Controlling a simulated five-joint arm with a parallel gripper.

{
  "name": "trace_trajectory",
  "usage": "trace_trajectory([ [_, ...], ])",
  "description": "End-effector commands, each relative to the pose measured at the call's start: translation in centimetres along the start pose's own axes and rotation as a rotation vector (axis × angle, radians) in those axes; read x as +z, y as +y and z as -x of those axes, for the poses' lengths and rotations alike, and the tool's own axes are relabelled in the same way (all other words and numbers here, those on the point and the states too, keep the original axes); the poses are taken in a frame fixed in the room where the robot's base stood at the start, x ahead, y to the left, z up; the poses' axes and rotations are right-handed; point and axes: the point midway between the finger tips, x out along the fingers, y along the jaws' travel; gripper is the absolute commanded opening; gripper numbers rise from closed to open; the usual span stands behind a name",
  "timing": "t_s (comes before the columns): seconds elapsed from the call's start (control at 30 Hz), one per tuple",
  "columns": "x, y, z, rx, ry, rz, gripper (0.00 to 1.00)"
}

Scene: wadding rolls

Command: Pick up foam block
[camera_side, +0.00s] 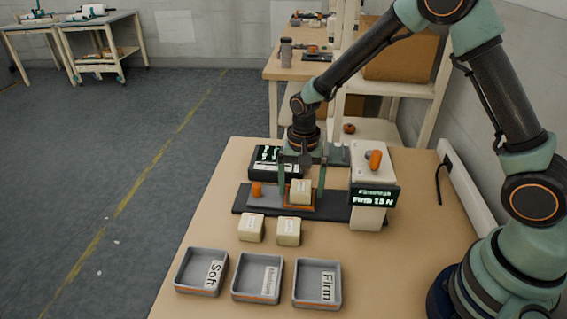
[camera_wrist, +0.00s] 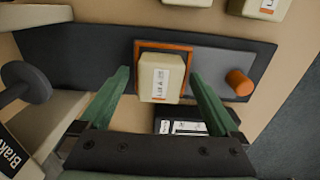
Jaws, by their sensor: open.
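A cream foam block (camera_side: 300,192) with a white label sits on an orange-edged pad of the dark test plate. In the wrist view the block (camera_wrist: 160,78) stands between the two green fingers of my gripper (camera_wrist: 158,74). My gripper (camera_side: 302,184) is open, with one finger on each side of the block. Gaps show between block and fingers in the wrist view. Two more cream foam blocks, one on the left (camera_side: 250,228) and one on the right (camera_side: 288,232), rest on the table in front of the plate.
Three grey trays labelled Soft (camera_side: 181,273), a middle one with an unclear label (camera_side: 238,286), and Firm (camera_side: 300,289) line the table front. A cream tester (camera_side: 368,215) with a lit "Firm" display stands right of the pad. An orange knob (camera_wrist: 240,83) stands on the plate.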

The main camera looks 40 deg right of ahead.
Motion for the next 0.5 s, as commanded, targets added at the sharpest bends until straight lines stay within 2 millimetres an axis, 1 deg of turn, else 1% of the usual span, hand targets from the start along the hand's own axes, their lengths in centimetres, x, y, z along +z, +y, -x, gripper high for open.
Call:
trace_trajectory([
  [0.2,-0.04,-0.02,-0.05,-0.001,0.001,0.000,0.97],
  [0.27,-0.04,-0.01,-0.04,-0.001,0.001,0.000,0.75],
  [0.3,-0.04,-0.02,-0.04,-0.001,0.001,0.000,0.59],
  [0.37,-0.04,-0.02,-0.04,-0.001,0.001,0.000,0.36],
  [0.4,-0.04,-0.02,-0.03,-0.001,0.001,0.000,0.21],
  [0.43,-0.04,-0.02,-0.03,-0.001,0.001,0.000,0.10],
  [0.47,-0.04,-0.02,-0.03,-0.001,0.001,0.000,0.10],
  [0.5,-0.04,-0.02,-0.03,-0.001,0.001,0.000,0.01],
])
